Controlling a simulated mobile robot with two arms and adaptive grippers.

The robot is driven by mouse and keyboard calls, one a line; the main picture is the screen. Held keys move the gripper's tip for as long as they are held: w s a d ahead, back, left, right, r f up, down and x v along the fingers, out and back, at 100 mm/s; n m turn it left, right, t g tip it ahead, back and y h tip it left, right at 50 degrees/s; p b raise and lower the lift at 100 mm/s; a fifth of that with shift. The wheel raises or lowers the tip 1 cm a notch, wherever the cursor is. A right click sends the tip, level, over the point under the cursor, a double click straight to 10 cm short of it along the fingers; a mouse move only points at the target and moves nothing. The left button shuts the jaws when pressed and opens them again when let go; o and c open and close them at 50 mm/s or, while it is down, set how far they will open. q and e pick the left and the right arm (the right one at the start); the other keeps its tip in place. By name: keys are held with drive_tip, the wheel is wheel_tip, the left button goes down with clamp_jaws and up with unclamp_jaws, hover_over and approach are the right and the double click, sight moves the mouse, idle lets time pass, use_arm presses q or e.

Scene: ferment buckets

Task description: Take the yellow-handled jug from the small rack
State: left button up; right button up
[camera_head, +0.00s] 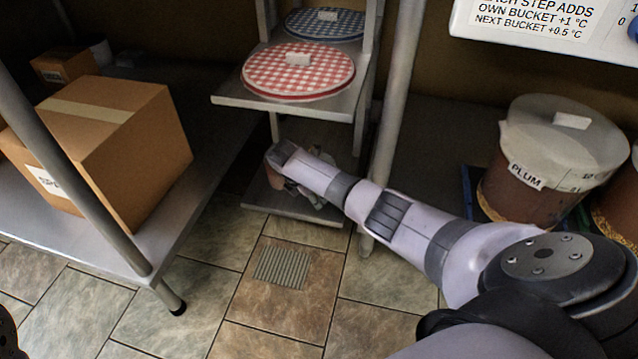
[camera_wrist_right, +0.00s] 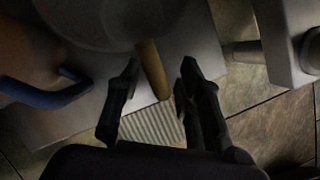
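The yellow-handled jug (camera_wrist_right: 100,22) shows in the right wrist view as a pale grey round body at the top, with its yellow handle (camera_wrist_right: 154,70) sticking out toward my right gripper (camera_wrist_right: 160,78). That gripper is open, one dark finger on each side of the handle, with a visible gap on both sides. In the head view my right arm reaches into the small rack (camera_head: 232,101), over its bottom shelf (camera_head: 300,228). The arm hides most of the jug there. My left gripper is not in view.
A blue handle (camera_wrist_right: 45,95) is left of the jug. Red-checked (camera_head: 270,75) and blue-checked (camera_head: 340,25) lids lie on the rack's upper shelves. A metal post (camera_head: 396,130) stands close beside my right arm. A cardboard box (camera_head: 120,130) is left; a plum bucket (camera_head: 520,190) is right.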

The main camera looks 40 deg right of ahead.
drive_tip(key=shift+c, duration=0.5)
clamp_jaws()
drive_tip(key=shift+r, duration=0.2)
